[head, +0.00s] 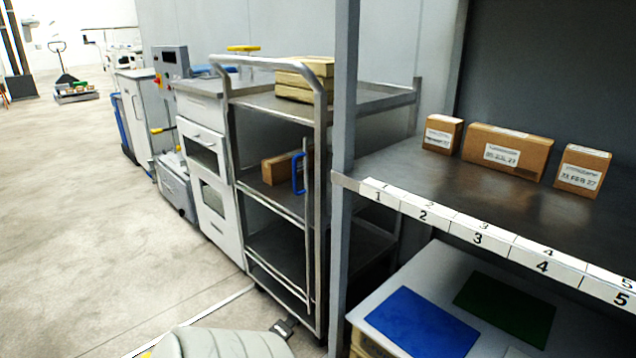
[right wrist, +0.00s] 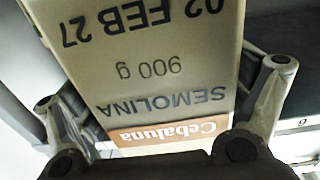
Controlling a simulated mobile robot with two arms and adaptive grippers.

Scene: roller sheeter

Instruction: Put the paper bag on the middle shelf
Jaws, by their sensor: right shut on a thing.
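The paper bag (right wrist: 150,75) fills the middle of the right wrist view. It is pale, with upside-down print reading Semolina, 900 g and a date, and an orange-brown Cebaluna band. My right gripper (right wrist: 160,90) is shut on it, with a finger on each side. Neither the bag nor the right gripper is visible in the head view. A dark shelf (head: 420,185) with a front strip numbered 1 to 5 is at the right of the head view; a lower level shows beneath it. My left gripper is not in view.
Three brown cartons, including a wide one (head: 506,150), stand at the shelf's back; its front is clear. A grey upright (head: 343,120) bounds its left end. Below lie blue (head: 422,322) and green (head: 505,306) sheets. A metal trolley (head: 300,215) stands left.

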